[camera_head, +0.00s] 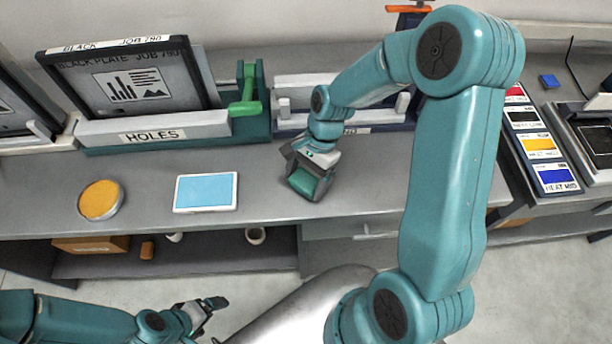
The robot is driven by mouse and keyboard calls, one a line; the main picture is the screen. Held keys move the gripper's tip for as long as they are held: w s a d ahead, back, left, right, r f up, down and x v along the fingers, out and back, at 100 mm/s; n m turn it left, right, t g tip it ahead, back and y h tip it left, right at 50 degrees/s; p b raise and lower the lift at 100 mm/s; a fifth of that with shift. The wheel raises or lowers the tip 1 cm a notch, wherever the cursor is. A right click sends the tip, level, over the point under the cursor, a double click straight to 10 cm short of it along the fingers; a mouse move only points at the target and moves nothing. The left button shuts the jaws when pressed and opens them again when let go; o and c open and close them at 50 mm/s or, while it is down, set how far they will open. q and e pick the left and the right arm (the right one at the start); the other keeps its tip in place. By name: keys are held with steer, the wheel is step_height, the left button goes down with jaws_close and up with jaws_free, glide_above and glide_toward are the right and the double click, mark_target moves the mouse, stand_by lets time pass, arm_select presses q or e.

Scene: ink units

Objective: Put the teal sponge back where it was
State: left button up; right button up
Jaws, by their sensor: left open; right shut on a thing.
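The teal sponge (304,184) is in my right gripper (310,172), over the right part of the grey counter (265,160). The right gripper is shut on it and points down. I cannot tell whether the sponge touches the counter. My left gripper (214,304) is open and empty, low in front of the counter and below its top. A light blue pad in a white tray (206,192) lies to the left of the sponge. A round orange-yellow disc (100,200) lies further left.
A unit with a HOLES label (152,136) holds a dark plate (128,85) at the back, beside a green lever (245,95). Colour cards (538,145) lie at the right. A shelf under the counter holds an orange box (90,245) and a cup (256,235).

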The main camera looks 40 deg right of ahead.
steer(key=shift+s, duration=0.2)
steer(key=shift+f, duration=0.15)
steer(key=o, duration=0.8)
steer(key=shift+w, duration=0.2)
steer(key=shift+s+r, duration=0.1)
steer(key=shift+r, duration=0.1)
steer(key=b+v, duration=0.1)
steer(key=v, duration=1.1)
steer(key=shift+s, duration=0.1)
